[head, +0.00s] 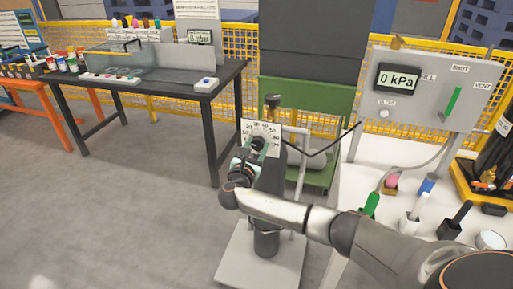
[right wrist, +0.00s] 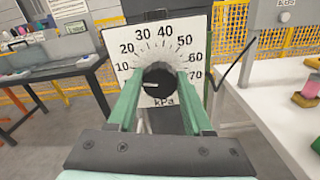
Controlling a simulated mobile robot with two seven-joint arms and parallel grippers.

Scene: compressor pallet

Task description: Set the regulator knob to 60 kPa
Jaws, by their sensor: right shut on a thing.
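The regulator knob (right wrist: 157,79) is black and round, on a white dial plate (right wrist: 128,58) marked from 10 to 70 kPa. Its white pointer mark faces left, a little below the 10. In the head view the knob (head: 258,143) and its dial plate (head: 247,128) sit at the top of a dark post. My right gripper (right wrist: 158,88) is shut on the knob, one green finger on each side; it also shows in the head view (head: 251,154). A display (head: 398,79) on the grey panel reads 0 kPa. My left gripper is not in view.
The grey panel (head: 425,105) with a green lever (head: 452,104) stands at the right, above a white table (head: 367,160) with several small items. A black table (head: 150,95) stands at the left. Yellow mesh fencing (head: 238,50) runs behind. The left floor is clear.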

